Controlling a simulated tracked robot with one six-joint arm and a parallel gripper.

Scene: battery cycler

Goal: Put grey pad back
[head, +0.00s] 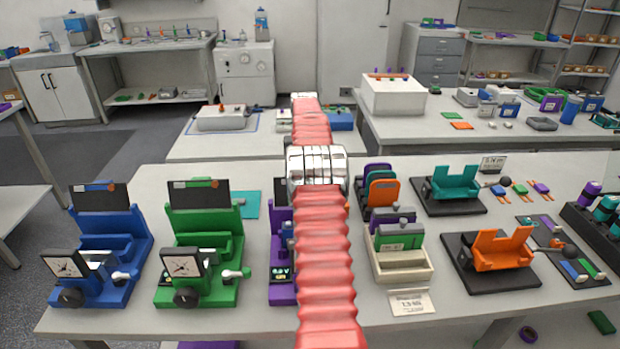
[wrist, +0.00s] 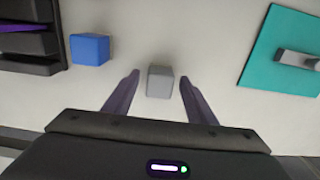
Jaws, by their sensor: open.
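A small grey block (wrist: 160,82), which looks like the grey pad, stands on the white tabletop in the wrist view. My gripper (wrist: 159,78) is open, with its two dark purple fingers on either side of the block. A gap shows between the block and each finger, and nothing is held. I cannot tell how high the fingertips are above the table. In the head view my red arm covers the middle of the bench, and the gripper and the block cannot be made out there.
A blue block (wrist: 90,49) stands left of the grey block, near a black and purple device (wrist: 32,42). A teal mat (wrist: 265,75) with a grey piece lies to the right. In the head view, blue (head: 105,250) and green (head: 200,250) testers stand left of my arm.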

